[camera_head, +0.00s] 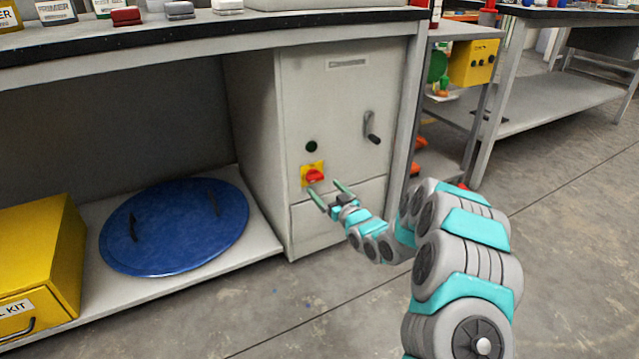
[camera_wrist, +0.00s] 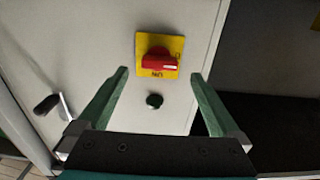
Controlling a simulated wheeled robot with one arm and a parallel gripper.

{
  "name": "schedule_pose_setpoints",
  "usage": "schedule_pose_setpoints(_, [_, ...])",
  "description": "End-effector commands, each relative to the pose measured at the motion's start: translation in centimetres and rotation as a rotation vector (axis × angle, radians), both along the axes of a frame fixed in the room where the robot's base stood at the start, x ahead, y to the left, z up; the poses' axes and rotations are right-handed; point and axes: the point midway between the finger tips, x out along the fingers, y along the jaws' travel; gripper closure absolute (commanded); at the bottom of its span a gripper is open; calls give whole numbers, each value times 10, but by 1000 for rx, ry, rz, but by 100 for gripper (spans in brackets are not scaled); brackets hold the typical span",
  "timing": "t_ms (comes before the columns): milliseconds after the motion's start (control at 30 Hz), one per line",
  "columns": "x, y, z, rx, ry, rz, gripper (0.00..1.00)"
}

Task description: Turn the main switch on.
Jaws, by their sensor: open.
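The main switch is a red knob (camera_head: 314,175) on a yellow square plate, on the front of a light grey cabinet (camera_head: 345,100). In the wrist view the red knob (camera_wrist: 157,60) lies crosswise, with a pale mark at its right end. Small lettering on the plate's lower edge looks upside down there. My gripper (camera_head: 326,187) is open and empty, pointing at the cabinet just in front of the switch. In the wrist view its green fingers (camera_wrist: 159,74) stand left and right of the plate, apart from the knob. Whether they touch the cabinet face cannot be told.
A dark round lamp or button (camera_head: 311,146) sits above the switch. A crank-like handle (camera_head: 371,128) projects from the cabinet at right. The bench top (camera_head: 210,30) overhangs the cabinet. A blue round lid (camera_head: 175,228) and yellow box (camera_head: 40,265) lie on the lower shelf. Floor in front is clear.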

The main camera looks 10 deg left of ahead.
Motion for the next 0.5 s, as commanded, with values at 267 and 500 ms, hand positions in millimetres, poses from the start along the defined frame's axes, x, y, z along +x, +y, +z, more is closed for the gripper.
schedule_pose_setpoints(267, [31,21,1,-3,-4,1,0])
schedule_pose_setpoints(500, [43,29,0,-2,0,0,0])
